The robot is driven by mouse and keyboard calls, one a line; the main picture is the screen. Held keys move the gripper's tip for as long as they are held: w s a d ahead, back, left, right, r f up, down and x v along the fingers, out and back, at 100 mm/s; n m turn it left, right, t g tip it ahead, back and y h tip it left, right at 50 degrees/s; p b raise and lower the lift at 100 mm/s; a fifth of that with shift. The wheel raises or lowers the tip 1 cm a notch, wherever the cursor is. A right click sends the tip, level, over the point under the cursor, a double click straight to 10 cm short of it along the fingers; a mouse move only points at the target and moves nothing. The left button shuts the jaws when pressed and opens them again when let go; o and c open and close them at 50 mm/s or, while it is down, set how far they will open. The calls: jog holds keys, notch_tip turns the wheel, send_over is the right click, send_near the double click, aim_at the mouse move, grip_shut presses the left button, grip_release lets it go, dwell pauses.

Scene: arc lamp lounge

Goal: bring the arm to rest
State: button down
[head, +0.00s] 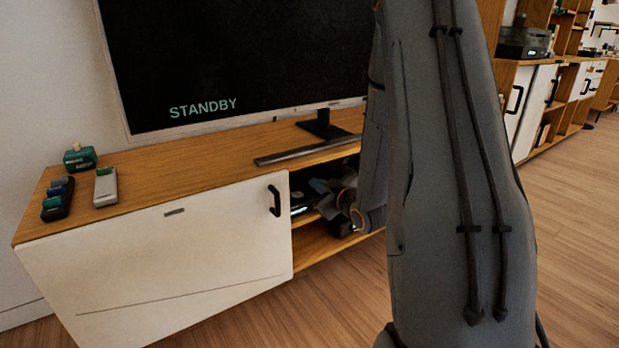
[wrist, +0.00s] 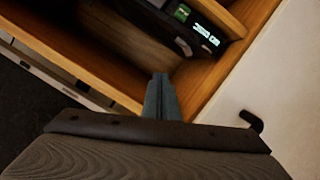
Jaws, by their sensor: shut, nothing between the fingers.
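My arm fills the right middle of the head view and hides part of the TV stand (head: 160,160). My gripper shows in the wrist view (wrist: 160,95), its fingers shut together with nothing between them. It points at the stand's open shelf compartment (wrist: 205,88), beside the white door. I cannot tell how far inside it is. In the head view my wrist is in front of the open compartment, right of the white door (head: 170,255), and the fingertips cannot be made out clearly.
A television (head: 240,60) reading STANDBY and a soundbar (head: 305,150) stand on top. A teal box (head: 79,158), a grey device (head: 105,187) and a dark tray (head: 57,198) sit at the left end. A lit black device (wrist: 195,32) is on the shelf. Wooden floor (head: 580,200) is clear at right.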

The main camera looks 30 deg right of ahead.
jog(key=shift+v, duration=0.8)
jog(key=s+a+m+g, duration=0.5)
jog(key=s+a+g, duration=0.7)
jog(key=s+a, duration=0.8)
jog(key=s+a+r+n+g+y, duration=0.1)
jog(key=s+a+r+n, duration=0.15)
jog(key=s+a, duration=0.4)
jog(key=s+a+r+n+g+p, duration=0.1)
jog(key=s+a+r+n, duration=0.15)
jog(key=s+a, duration=0.4)
jog(key=s+a+r+n+g+y, duration=0.15)
jog(key=s+a+r, duration=0.25)
jog(key=a, duration=0.4)
jog(key=d+r+m+p, duration=0.2)
jog(key=d+r+p, duration=0.4)
jog(key=r+p, duration=0.3)
jog(key=d+r+m+h+p, duration=0.1)
jog(key=d+r+p, duration=0.6)
jog(key=p, duration=0.9)
jog(key=d+r+m+h+p, duration=0.1)
jog(key=d+r+m+p, duration=0.2)
jog(key=d+r+p, duration=0.4)
notch_tip(320, 180, up, 6)
jog(key=p, duration=0.6)
jog(key=shift+s+f, duration=0.2)
jog(key=shift+f, duration=0.05)
